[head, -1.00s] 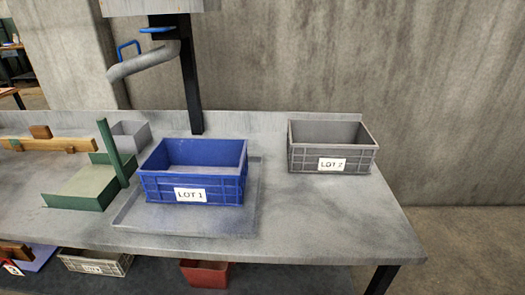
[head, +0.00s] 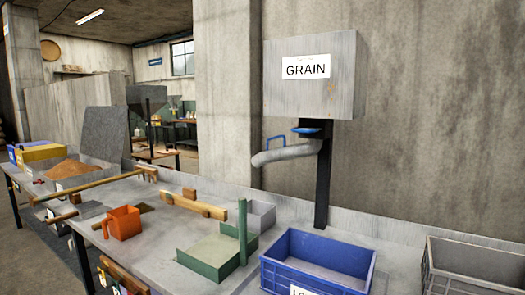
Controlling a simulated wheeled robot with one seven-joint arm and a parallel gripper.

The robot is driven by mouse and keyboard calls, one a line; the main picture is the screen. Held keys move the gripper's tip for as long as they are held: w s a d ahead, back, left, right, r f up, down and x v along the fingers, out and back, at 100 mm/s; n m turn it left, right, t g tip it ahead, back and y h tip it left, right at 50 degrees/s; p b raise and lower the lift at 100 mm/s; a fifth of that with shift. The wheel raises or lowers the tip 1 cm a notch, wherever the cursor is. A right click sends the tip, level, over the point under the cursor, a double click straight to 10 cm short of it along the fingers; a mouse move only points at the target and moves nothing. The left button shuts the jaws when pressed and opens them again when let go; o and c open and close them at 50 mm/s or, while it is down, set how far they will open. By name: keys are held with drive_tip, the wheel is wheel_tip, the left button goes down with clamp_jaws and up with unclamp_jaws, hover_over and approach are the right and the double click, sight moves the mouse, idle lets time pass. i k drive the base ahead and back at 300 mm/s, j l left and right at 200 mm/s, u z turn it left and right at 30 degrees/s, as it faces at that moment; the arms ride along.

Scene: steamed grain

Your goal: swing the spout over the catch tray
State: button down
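The spout (head: 286,153) is a grey bent pipe under the grey box marked GRAIN (head: 325,80), on a black post (head: 322,190). It points left, with its mouth at the left end. A blue loop handle (head: 276,141) stands on it, and a flat blue piece (head: 311,130) is at the post. A blue crate (head: 320,250) stands on the bench below and right of the spout. No tray marked as the catch tray shows; the flat grey tray seen earlier under the blue crate is out of frame now. My gripper is not in view.
A green open tray with an upright post (head: 212,257) and a small grey bin (head: 262,216) stand left of the blue crate. A grey crate (head: 470,268) is at the right edge. An orange jug (head: 122,222) and wooden bars (head: 193,204) lie further left.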

sight(313, 147)
drive_tip(key=i+j+z, duration=0.15)
drive_tip(key=j, duration=0.6)
drive_tip(key=i+j+z, duration=0.1)
drive_tip(key=i+j, duration=0.25)
drive_tip(key=j, duration=0.4)
drive_tip(key=i+j+z, duration=0.15)
drive_tip(key=j, duration=0.65)
drive_tip(key=i+j+z, duration=0.15)
drive_tip(key=j, duration=0.65)
drive_tip(key=i+j+z, duration=0.15)
drive_tip(key=j, duration=0.7)
drive_tip(key=i+j+z, duration=0.1)
drive_tip(key=j, duration=0.7)
